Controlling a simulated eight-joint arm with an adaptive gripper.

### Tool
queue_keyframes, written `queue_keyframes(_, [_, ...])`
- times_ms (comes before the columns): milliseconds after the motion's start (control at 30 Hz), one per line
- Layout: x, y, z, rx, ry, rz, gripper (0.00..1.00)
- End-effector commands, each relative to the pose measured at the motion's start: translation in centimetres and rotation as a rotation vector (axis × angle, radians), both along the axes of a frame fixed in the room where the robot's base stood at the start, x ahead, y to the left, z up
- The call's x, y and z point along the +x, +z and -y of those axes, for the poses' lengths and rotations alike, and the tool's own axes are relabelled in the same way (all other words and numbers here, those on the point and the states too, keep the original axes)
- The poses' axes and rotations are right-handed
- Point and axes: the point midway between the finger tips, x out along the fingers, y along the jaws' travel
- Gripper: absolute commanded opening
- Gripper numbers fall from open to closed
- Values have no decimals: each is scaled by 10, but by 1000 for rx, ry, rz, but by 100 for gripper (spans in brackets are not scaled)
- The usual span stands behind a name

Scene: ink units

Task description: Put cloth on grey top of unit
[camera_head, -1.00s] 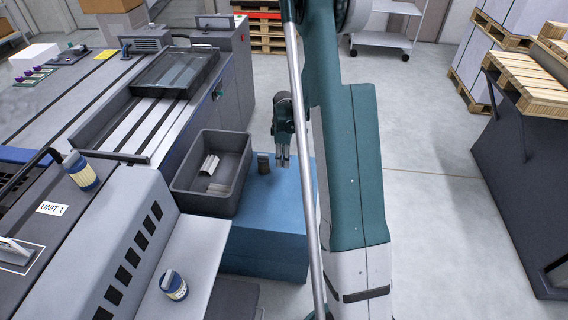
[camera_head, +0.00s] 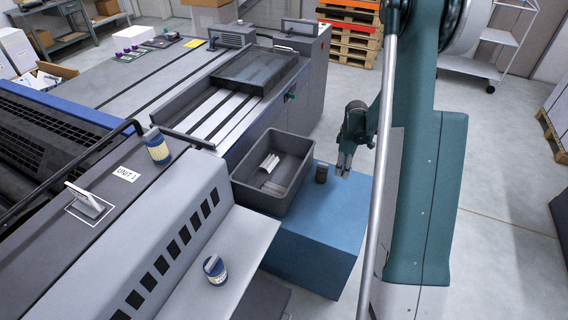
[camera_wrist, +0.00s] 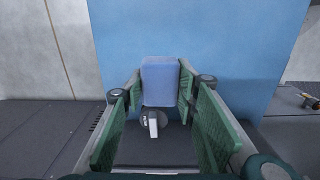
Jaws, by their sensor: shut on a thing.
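My gripper (camera_head: 344,168) hangs over the right side of the blue stand, close to a small dark can. In the wrist view, my gripper (camera_wrist: 160,88) has its green-padded fingers on either side of a pale blue folded piece (camera_wrist: 160,78), which looks like the cloth. The piece is hard to make out in the head view. The unit marked UNIT 1 (camera_head: 126,173), with its grey top (camera_head: 112,212), stands at the left of the head view, well apart from the gripper.
A dark bin (camera_head: 245,193) with pale pieces inside stands on the blue stand (camera_head: 318,232), beside the dark can (camera_head: 321,173). A dark rail (camera_head: 75,166) runs along the unit.

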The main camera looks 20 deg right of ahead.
Motion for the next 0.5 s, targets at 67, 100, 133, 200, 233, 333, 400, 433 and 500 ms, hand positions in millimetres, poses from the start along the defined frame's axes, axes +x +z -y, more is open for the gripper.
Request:
queue_keyframes(67, [0, 0, 0, 0, 0, 0, 22])
queue_keyframes(100, [0, 0, 0, 0, 0, 0, 22])
queue_keyframes(133, [0, 0, 0, 0, 0, 0, 22])
queue_keyframes(200, [0, 0, 0, 0, 0, 0, 22])
queue_keyframes(233, [0, 0, 0, 0, 0, 0, 22])
queue_keyframes(333, [0, 2, 0, 0, 0, 0, 22])
queue_keyframes(400, [0, 5, 0, 0, 0, 0, 22])
queue_keyframes(433, [0, 6, 0, 0, 0, 0, 22])
queue_keyframes(500, [0, 12, 0, 0, 0, 0, 22])
